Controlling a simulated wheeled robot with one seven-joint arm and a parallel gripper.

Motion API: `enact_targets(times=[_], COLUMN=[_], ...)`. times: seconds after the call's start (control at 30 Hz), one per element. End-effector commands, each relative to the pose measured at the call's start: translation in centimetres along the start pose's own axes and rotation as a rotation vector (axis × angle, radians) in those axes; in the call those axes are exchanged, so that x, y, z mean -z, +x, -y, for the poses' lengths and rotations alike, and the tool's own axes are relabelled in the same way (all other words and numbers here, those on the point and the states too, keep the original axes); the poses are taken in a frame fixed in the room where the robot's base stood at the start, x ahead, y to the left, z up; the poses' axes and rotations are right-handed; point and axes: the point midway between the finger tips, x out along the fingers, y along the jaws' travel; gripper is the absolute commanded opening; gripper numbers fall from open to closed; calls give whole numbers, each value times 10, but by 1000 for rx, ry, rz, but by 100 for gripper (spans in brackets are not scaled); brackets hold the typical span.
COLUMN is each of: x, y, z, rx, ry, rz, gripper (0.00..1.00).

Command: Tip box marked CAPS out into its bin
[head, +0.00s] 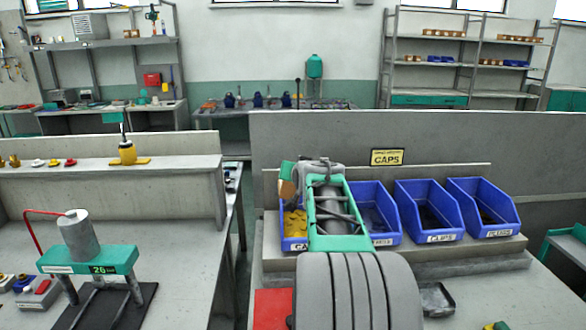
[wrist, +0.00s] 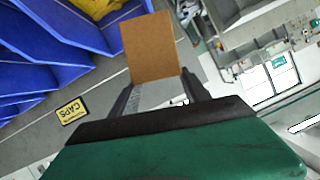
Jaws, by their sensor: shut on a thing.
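A brown cardboard box (wrist: 150,48) is held between the two fingers of my gripper (wrist: 160,92) in the wrist view. In the head view a small part of the box (head: 286,188) shows at the left of my wrist, above the leftmost blue bin (head: 293,244). Yellow pieces (head: 294,223) lie in that bin, and its front label begins with "CA". My arm hides the bin's right part. The box's opening, its contents and any marking on it cannot be made out. The box looks tilted.
Three more blue bins stand to the right, one labelled CLIPS (head: 428,215). A yellow CAPS sign (head: 387,157) is on the grey panel behind them. A red mat (head: 272,308) and a dark tray (head: 436,300) lie on the bench in front.

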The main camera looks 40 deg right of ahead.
Motion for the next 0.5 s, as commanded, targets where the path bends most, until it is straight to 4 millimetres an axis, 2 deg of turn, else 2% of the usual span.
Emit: enact_targets(times=[0.3,0.5], x=[-27,-45], y=[11,19], z=[-18,-28], rx=[167,253], ry=[416,621], rz=[0,2], gripper=[9,9])
